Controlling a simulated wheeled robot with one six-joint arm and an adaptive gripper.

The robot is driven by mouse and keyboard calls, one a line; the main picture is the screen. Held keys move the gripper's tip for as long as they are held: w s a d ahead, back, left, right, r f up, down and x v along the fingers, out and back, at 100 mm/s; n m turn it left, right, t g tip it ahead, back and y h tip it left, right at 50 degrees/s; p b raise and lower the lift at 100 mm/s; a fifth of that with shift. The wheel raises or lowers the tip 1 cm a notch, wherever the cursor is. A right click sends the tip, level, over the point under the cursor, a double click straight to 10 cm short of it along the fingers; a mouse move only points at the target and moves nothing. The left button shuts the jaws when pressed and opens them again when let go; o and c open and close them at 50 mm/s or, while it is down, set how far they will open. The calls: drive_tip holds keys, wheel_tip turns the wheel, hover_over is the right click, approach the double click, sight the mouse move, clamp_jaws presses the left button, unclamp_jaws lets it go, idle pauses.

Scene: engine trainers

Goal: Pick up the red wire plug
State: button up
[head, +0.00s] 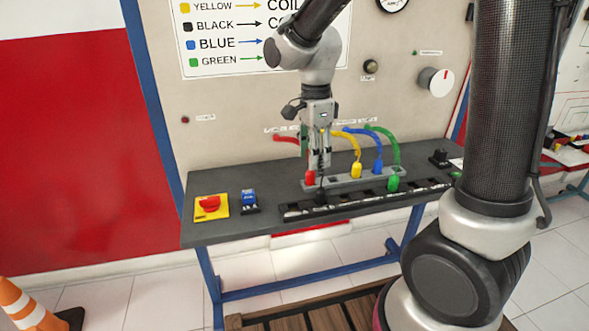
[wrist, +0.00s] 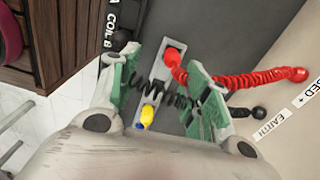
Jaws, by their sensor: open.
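The red wire plug (head: 310,178) stands in the left part of the grey socket strip (head: 340,183) on the bench. My gripper (head: 319,164) points down at it from above, close beside it in the picture. In the wrist view the red plug (wrist: 173,57) shows near the tips of my gripper (wrist: 161,60), nearer the right finger. Its coiled red wire runs off to the right. The green-padded fingers are apart, and a coiled black wire (wrist: 165,97) crosses the space between them. I cannot tell if a finger touches the plug or the black wire.
The yellow plug (head: 356,170), blue plug (head: 378,166) and green plug (head: 393,184) stand to the right. A black labelled rail (head: 365,199) runs in front of the strip. A red knob on a yellow plate (head: 210,205) and a blue switch (head: 249,198) sit left. The bench's left end is otherwise clear.

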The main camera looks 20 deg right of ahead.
sight(311, 174)
drive_tip(key=shift+w+a+r+m, duration=0.2)
drive_tip(key=shift+w+m, duration=0.35)
drive_tip(key=shift+m, duration=0.55)
drive_tip(key=shift+w+a+m, duration=0.15)
drive_tip(key=shift+m, duration=1.65)
drive_tip(key=shift+f, duration=0.25)
drive_tip(key=f, duration=0.7)
drive_tip(key=shift+w+d+f, duration=0.1)
drive_tip(key=shift+d+f, duration=0.1)
drive_tip(key=shift+d, duration=0.05)
drive_tip(key=c, duration=1)
